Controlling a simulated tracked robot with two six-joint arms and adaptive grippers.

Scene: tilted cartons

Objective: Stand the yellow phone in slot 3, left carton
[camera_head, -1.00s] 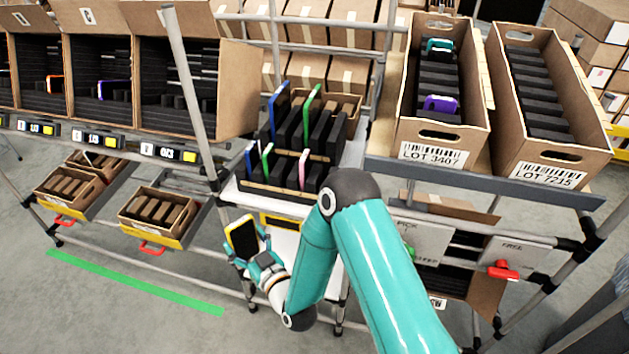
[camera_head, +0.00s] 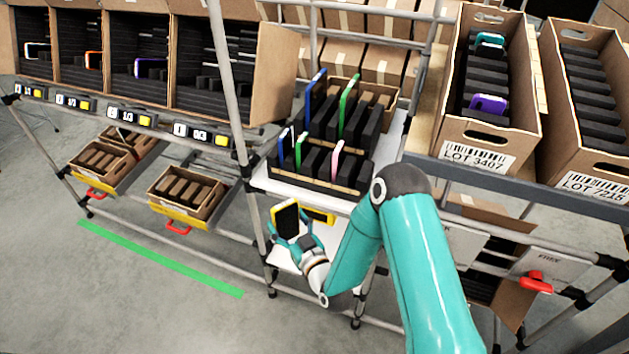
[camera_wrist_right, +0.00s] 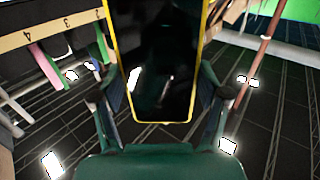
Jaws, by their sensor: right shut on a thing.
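The yellow phone (camera_head: 286,218), with a black screen and yellow edge, is held upright and slightly tilted in my right gripper (camera_head: 292,240), in front of and below the rack of phones. In the right wrist view the phone (camera_wrist_right: 160,60) stands between the two fingers of the right gripper (camera_wrist_right: 163,105), which is shut on it. The left carton (camera_head: 447,142), labelled LOT 3407, is tilted on the right shelf. It has black slot dividers, a teal phone (camera_head: 490,40) near its far end and a purple phone (camera_head: 488,103) near its front. My left gripper is not in view.
The right carton (camera_head: 590,181) beside it shows only black dividers. A black rack (camera_head: 310,180) with several phones stands on the white middle shelf. An upright post (camera_head: 233,100) and open bins (camera_head: 225,95) are on the left. A grey shelf edge (camera_head: 520,190) runs under the cartons.

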